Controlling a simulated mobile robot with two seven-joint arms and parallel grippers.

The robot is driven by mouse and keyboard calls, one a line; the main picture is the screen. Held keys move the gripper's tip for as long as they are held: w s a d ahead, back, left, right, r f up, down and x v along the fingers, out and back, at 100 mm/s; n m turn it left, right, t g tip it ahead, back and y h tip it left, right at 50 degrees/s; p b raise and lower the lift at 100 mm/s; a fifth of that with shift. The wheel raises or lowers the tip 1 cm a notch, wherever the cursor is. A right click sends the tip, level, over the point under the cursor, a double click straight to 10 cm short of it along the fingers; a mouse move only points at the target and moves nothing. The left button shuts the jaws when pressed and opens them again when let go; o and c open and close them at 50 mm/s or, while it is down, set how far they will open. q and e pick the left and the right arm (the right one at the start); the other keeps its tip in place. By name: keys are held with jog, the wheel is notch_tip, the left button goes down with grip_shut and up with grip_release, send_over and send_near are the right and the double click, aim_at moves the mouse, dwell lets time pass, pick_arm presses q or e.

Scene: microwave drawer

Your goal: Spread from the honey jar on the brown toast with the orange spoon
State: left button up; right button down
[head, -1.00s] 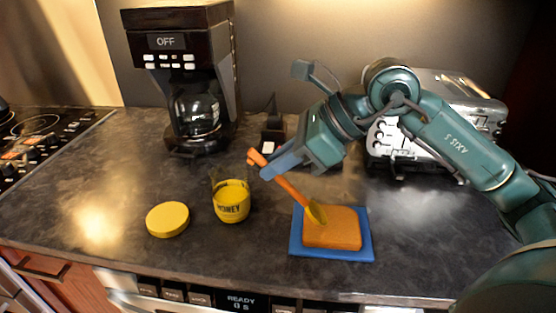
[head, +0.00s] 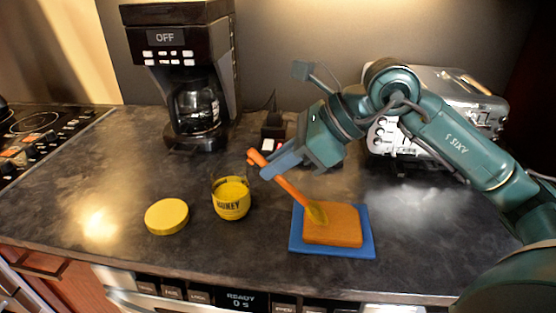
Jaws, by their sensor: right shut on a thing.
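The honey jar (head: 231,203) stands open and upright on the dark counter, with yellow honey inside. Its yellow lid (head: 167,217) lies flat to the left of it. The brown toast (head: 333,226) lies on a blue board (head: 364,250) to the right of the jar. My right gripper (head: 273,166) is shut on the orange spoon (head: 289,187), above the counter between the jar and the toast. The spoon slants down to the right, and its yellow-coated bowl end is at the toast's upper left corner; touching seems likely but is hard to confirm. My left gripper is out of view.
A coffee maker (head: 180,40) stands at the back left and a silver toaster (head: 456,95) at the back right, behind my right arm. A stove (head: 30,130) is at the far left. The counter's front edge runs just below the board.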

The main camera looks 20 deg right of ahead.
aim_at(288, 181)
jog(key=shift+f+b, duration=0.7)
jog(key=shift+f, duration=0.05)
dwell(0.4)
jog(key=shift+f+b, duration=0.2)
jog(key=shift+b, duration=0.3)
dwell(0.4)
jog(key=shift+s+d, duration=0.1)
jog(key=shift+s+d+b, duration=0.3)
jog(key=shift+d+b, duration=0.2)
jog(key=shift+d, duration=0.1)
jog(key=shift+s+d+r+b, duration=0.15)
jog(key=shift+s+d+b, duration=0.2)
jog(key=shift+d, duration=0.2)
jog(key=shift+s+d+b, duration=0.15)
jog(key=shift+d+b, duration=0.15)
jog(key=shift+b, duration=0.1)
jog(key=shift+s+d+b, duration=0.55)
jog(key=shift+d+b, duration=0.3)
